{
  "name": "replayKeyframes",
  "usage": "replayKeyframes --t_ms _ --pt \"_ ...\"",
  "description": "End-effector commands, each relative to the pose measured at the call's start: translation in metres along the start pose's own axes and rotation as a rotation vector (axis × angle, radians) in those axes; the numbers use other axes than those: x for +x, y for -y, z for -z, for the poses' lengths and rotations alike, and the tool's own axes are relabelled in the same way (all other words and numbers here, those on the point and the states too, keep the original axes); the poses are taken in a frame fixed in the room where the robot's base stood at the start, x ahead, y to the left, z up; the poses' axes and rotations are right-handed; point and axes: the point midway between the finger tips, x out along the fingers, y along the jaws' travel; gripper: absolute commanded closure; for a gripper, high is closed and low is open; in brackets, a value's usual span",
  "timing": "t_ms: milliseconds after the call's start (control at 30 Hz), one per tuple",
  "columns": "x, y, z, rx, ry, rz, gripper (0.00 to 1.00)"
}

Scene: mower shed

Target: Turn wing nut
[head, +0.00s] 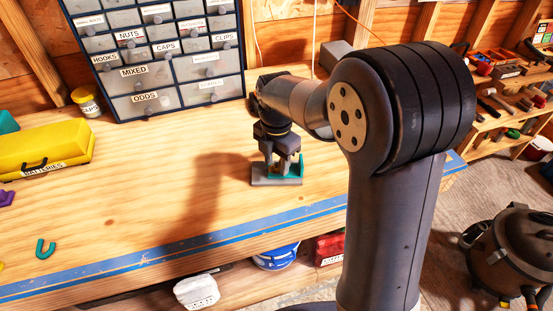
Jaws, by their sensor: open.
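My gripper (281,168) points straight down over a small fixture on the wooden bench, near its front edge. The fixture has a flat grey base (265,182) and a teal part (296,170) at its right side. The gripper's fingers are apart and reach down close above the base. A small pale upright piece shows between the fingers; I cannot tell whether it is the wing nut or its post. The fingers hide much of the fixture, and contact cannot be made out.
A drawer cabinet (165,75) stands at the back of the wooden bench (130,215). A yellow case (45,150), a yellow-lidded jar (87,101) and a teal U-shaped piece (45,248) are to the left. The bench between them and my gripper is clear. A shop vacuum (510,255) stands at right.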

Motion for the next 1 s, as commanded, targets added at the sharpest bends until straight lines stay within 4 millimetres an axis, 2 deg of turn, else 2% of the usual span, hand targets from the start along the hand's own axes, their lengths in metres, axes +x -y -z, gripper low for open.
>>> replayKeyframes --t_ms 100,600,1000 --pt "-0.0001 0.0 0.0 0.0 0.0 0.0 0.61" --pt "-0.0004 0.0 0.0 0.0 0.0 0.0 1.0" --pt "-0.0006 0.0 0.0 0.068 0.0 0.0 1.0"
